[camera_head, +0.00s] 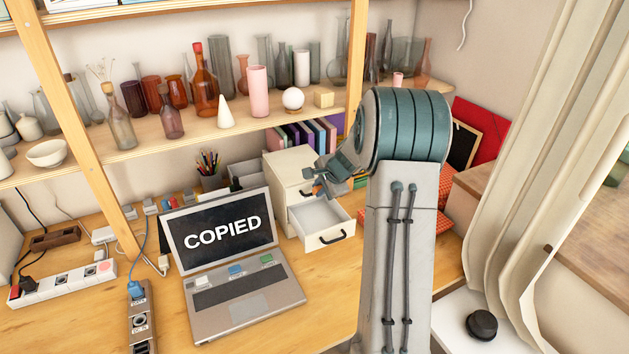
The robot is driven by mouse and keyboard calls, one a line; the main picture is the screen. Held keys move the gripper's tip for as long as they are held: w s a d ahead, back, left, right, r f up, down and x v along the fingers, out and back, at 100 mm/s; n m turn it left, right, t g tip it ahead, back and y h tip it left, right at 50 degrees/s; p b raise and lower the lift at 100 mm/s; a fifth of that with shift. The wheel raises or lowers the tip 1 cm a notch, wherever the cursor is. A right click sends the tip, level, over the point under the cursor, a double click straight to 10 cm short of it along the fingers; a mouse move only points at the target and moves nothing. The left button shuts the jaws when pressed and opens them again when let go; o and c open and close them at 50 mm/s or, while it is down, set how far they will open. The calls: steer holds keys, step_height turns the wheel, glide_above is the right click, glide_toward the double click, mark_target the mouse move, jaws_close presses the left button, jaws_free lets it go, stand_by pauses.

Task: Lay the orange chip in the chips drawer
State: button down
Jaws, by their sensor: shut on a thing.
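My gripper (319,182) is at the end of my arm, in front of the white drawer cabinet. It is shut on the small orange chip (317,190), of which only a sliver of orange shows at the fingertips. The chips drawer (330,238) is the lower white drawer with a dark handle. It is pulled open, and its visible floor looks empty. My gripper and the chip appear above the back part of this drawer; the exact height gap is hard to tell.
The white drawer cabinet (285,165) stands on the wooden desk (325,290). An open laptop (240,303) reading "COPIED" is left of the drawer, with white, blue and green chips on it. A pen cup (212,180) is behind. A shelf (200,130) of vases overhangs.

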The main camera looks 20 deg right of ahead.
steer(key=shift+s+f, duration=0.15)
steer(key=shift+f, duration=0.05)
steer(key=shift+d+f+b, duration=0.1)
steer(key=shift+f+b, duration=0.55)
steer(key=shift+b, duration=0.05)
step_height(320, 180, down, 9)
steer(key=b, duration=0.7)
steer(key=shift+r+b, duration=0.1)
steer(key=shift+b, duration=0.2)
steer(key=c, duration=1.3)
jaws_free()
steer(key=v, duration=1.4)
steer(key=shift+b, duration=0.35)
